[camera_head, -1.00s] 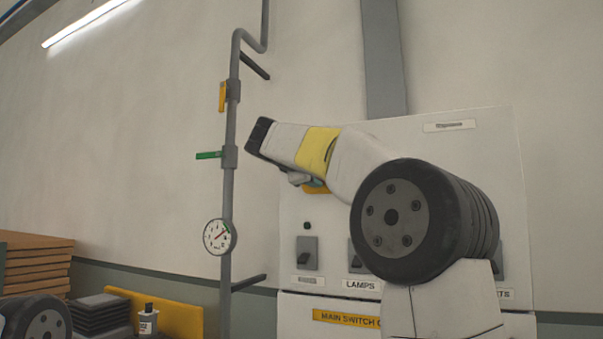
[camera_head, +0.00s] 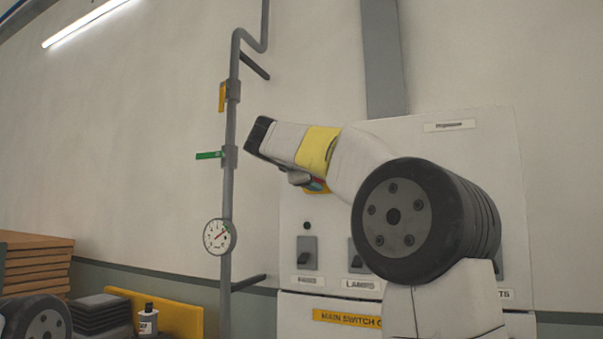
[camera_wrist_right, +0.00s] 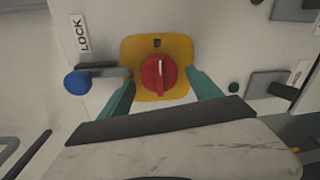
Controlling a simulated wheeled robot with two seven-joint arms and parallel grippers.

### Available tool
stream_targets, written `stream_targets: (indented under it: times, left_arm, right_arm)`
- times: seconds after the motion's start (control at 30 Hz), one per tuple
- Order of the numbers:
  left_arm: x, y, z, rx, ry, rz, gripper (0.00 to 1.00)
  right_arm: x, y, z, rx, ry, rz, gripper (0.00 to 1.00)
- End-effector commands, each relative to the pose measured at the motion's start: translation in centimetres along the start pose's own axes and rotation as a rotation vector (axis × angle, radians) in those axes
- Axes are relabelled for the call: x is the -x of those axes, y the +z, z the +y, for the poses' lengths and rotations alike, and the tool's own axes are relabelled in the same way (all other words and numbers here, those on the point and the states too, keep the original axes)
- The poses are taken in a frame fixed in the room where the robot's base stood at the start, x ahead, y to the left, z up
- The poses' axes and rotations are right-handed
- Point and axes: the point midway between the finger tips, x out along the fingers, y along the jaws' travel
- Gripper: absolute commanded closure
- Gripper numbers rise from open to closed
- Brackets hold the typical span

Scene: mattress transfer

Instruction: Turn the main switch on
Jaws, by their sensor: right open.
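The main switch is a red rotary knob (camera_wrist_right: 158,75) on a yellow plate (camera_wrist_right: 183,50) in the right wrist view. Its white mark stands about upright. My right gripper (camera_wrist_right: 162,86) is open, its two teal fingers on either side of the knob's lower part; I cannot tell whether they touch it. In the head view my right arm hides most of the switch, and only a bit of the yellow plate (camera_head: 318,188) shows below the wrist. My left gripper is out of view.
A blue-ended lever (camera_wrist_right: 77,82) beside a LOCK label sits left of the knob. Smaller grey switches (camera_head: 306,253) line the white cabinet (camera_head: 480,160). A pipe (camera_head: 229,190) with a gauge (camera_head: 219,236) and valve handles runs left of it.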

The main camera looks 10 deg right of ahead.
Motion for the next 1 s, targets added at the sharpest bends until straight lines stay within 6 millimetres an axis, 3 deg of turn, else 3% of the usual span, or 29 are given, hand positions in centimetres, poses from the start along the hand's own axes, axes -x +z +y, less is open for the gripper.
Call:
stream_targets:
  times: [0.43,1.0]
  left_arm:
    - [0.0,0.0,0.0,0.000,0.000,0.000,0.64]
    - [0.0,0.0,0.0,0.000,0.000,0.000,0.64]
  right_arm:
    - [6.7,0.0,0.0,-0.001,0.000,0.003,0.26]
    - [7.5,0.0,0.0,0.000,-0.001,0.000,0.26]
